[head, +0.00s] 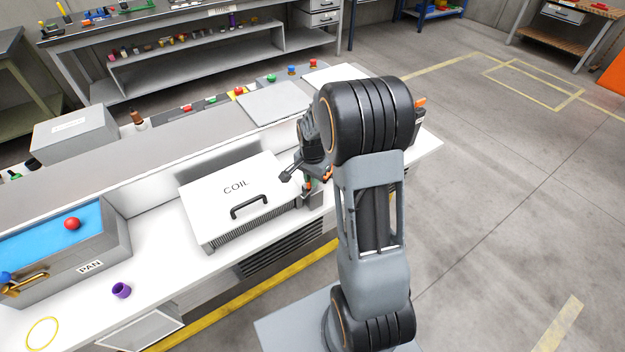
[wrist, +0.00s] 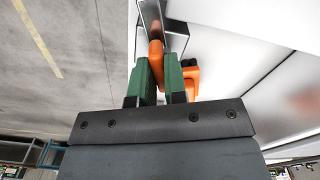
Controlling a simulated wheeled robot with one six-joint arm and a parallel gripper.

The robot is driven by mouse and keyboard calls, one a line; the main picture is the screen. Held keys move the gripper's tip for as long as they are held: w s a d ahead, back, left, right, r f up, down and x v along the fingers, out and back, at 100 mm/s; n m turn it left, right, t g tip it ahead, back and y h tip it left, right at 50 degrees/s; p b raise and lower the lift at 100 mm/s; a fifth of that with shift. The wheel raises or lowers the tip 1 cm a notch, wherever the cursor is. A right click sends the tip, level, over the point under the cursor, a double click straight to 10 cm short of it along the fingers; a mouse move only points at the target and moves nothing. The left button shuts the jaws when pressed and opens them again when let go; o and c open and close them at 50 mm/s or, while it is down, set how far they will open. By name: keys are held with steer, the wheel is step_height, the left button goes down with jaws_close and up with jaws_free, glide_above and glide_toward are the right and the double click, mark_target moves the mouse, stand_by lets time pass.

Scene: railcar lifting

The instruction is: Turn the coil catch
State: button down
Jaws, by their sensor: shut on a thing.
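The white coil box (head: 215,205), marked COIL, sits on the bench with a black handle (head: 248,206) on its lid. The lid looks shut. The orange coil catch (wrist: 156,50) is at the box's right end; the head view shows only a little orange there, mostly hidden by my arm. In the wrist view my gripper (wrist: 158,70) has its two green fingers closed on either side of the orange catch, gripping it. A further orange part shows to the right of the fingers. The catch's exact angle is hard to tell.
A PAN box (head: 112,252) with blue inside and a red ball (head: 72,223) stands left on the white bench. A purple cup (head: 121,290) and a yellow ring (head: 42,333) are nearby. A grey box (head: 75,140) stands behind. Open floor lies to the right.

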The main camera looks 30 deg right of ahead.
steer(key=m+b, duration=0.1)
steer(key=m, duration=0.5)
steer(key=shift+m, duration=0.3)
stand_by(0.5)
steer(key=c, duration=1.2)
jaws_free()
steer(key=shift+o, duration=0.2)
step_height(320, 180, up, 14)
steer(key=shift+b, duration=0.4)
steer(key=shift+f, duration=0.1)
steer(key=s+a+n+t, duration=0.2)
steer(key=s+a+n, duration=0.2)
steer(key=s+n, duration=0.4)
steer(key=s+a+n+t, duration=0.2)
steer(key=s+a+n, duration=0.3)
steer(key=s+n, duration=0.3)
steer(key=n, duration=0.3)
steer(key=shift+a, duration=0.25)
